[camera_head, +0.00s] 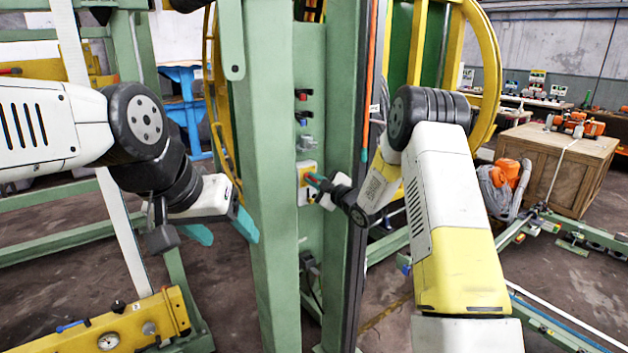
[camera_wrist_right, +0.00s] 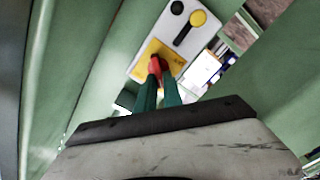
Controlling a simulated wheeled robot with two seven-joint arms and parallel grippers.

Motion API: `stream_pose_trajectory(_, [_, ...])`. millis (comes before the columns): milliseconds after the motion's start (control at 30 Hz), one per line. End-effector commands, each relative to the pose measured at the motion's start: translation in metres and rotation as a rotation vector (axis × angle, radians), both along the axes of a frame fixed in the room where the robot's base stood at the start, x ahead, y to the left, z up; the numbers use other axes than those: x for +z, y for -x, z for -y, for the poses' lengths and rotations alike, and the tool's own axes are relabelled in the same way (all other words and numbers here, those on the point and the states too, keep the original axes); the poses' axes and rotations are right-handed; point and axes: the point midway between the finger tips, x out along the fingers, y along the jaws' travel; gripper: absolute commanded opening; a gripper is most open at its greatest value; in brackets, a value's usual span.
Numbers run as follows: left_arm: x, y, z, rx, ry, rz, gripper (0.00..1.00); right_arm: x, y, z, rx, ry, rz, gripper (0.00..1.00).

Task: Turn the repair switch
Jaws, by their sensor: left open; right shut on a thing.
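The repair switch is a small red handle (camera_wrist_right: 155,66) on a yellow plate (camera_wrist_right: 146,56) in the right wrist view. The plate is part of a light panel (camera_wrist_right: 172,28) that also has a black and yellow knob. In the head view the panel (camera_head: 307,166) is fixed between green posts. My right gripper (camera_wrist_right: 161,76) is shut on the red handle, its two green fingers partly covering it; the gripper (camera_head: 314,180) reaches the panel from the right in the head view. My left gripper (camera_head: 222,235) is open, with teal fingers, beside the front green post, away from the switch.
A wide green post (camera_head: 255,130) stands between my left gripper and the panel. Other small switches (camera_head: 302,95) sit above the panel. A yellow box with a gauge (camera_head: 108,340) is at the lower left. A wooden crate (camera_head: 555,165) stands at the right.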

Motion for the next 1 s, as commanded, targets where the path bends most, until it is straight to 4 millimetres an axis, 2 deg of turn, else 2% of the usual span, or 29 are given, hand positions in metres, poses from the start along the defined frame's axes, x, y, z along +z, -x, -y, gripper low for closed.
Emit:
stream_pose_trajectory(600, [0.0,0.0,0.0,0.0,0.0,0.0,0.65,-0.0064,0.0023,-0.0032,0.002,0.439,0.32,0.0])
stream_pose_trajectory(1000, [0.0,0.0,0.0,0.0,0.0,0.0,0.65,-0.0091,0.0025,-0.0031,0.002,0.58,0.42,0.0])
